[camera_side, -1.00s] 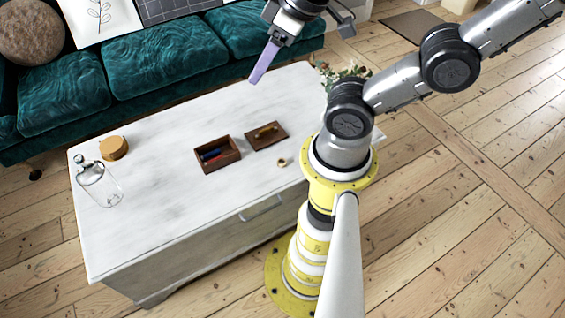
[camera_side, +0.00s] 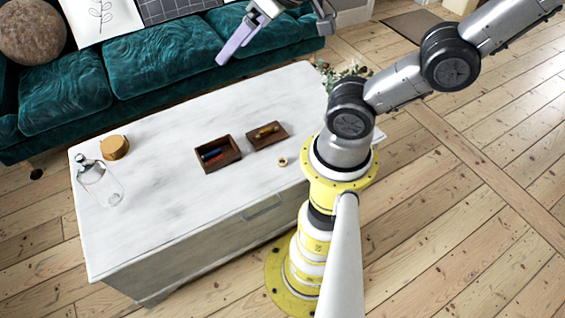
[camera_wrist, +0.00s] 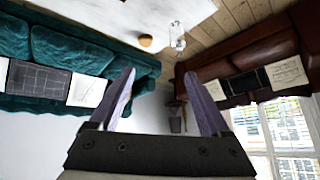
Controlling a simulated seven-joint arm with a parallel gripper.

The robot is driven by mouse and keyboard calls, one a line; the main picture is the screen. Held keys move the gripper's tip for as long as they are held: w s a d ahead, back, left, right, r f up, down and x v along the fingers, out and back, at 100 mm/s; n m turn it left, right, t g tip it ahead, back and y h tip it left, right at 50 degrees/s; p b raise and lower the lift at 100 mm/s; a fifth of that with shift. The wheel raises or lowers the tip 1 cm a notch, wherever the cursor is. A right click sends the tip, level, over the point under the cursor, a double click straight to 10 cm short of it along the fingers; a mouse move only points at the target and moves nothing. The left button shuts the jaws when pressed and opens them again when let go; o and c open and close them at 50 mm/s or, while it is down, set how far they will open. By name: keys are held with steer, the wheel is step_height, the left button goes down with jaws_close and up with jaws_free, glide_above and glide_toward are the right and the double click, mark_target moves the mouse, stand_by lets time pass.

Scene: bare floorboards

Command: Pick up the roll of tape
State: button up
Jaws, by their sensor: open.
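A small cream ring that looks like the roll of tape (camera_side: 281,162) lies on the white table (camera_side: 150,205), near its front right edge. It is not visible in the wrist view. My gripper (camera_wrist: 159,73) is open and empty, with its two lavender fingers spread wide apart. In the side view a lavender finger (camera_side: 238,40) shows high above the far side of the table, in front of the sofa, well away from the ring.
An open wooden box (camera_side: 218,153) with dark, blue and red items and its lid (camera_side: 267,135) lie left of the ring. A round wooden container (camera_side: 115,147) and glass bottle (camera_side: 103,185) stand at the table's left end. A plant (camera_side: 345,73) is behind my arm.

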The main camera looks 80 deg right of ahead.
steer(key=w+d+f+m+h, duration=0.1)
steer(key=w+d+f+m, duration=0.15)
steer(key=w, duration=0.35)
steer(key=w+d+f+m, duration=0.1)
steer(key=w+d+m, duration=0.15)
steer(key=w, duration=0.35)
steer(key=w+d+f+m+g+h, duration=0.1)
steer(key=w+d+f+m+g, duration=0.15)
steer(key=d+f, duration=0.6)
steer(key=w+d+f+m+g, duration=0.15)
steer(key=d+f+m, duration=0.35)
steer(key=f, duration=0.7)
steer(key=m+g+y, duration=0.2)
steer(key=m+g, duration=0.1)
steer(key=g, duration=0.1)
glide_above(283, 161)
steer(key=w, duration=0.1)
step_height(283, 161, down, 23)
step_height(283, 161, down, 8)
steer(key=shift+d+f, duration=0.1)
steer(key=shift+f, duration=0.05)
steer(key=f, duration=0.4)
steer(key=shift+s+f, duration=0.15)
steer(key=shift+s, duration=0.25)
steer(key=shift+f, duration=0.5)
jaws_close()
